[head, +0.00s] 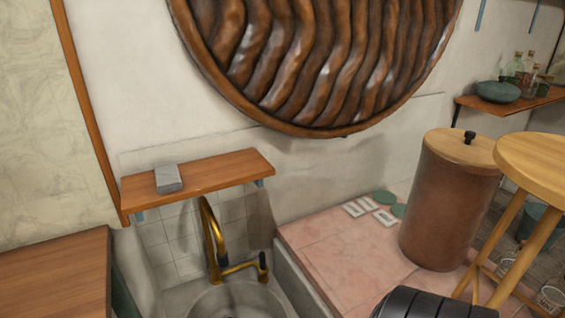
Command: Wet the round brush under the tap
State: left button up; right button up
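The brass tap (212,245) stands at the back of a grey sink basin (238,299) at the bottom left of the head view. Its curved spout rises nearly to the small wooden shelf, and a side handle (262,266) sits to its right. I cannot make out any running water. The basin is cut off by the bottom edge of the frame. I see no round brush. Neither of my grippers is in view.
A wooden shelf (225,176) holding a grey block (168,178) juts out above the sink. A wooden counter (55,272) lies left. Right are a pink tiled ledge (335,262), a lidded brown barrel (445,215) and a wooden stool (540,160).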

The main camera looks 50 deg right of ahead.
aim_at(262, 268)
jog(key=z, duration=1.5)
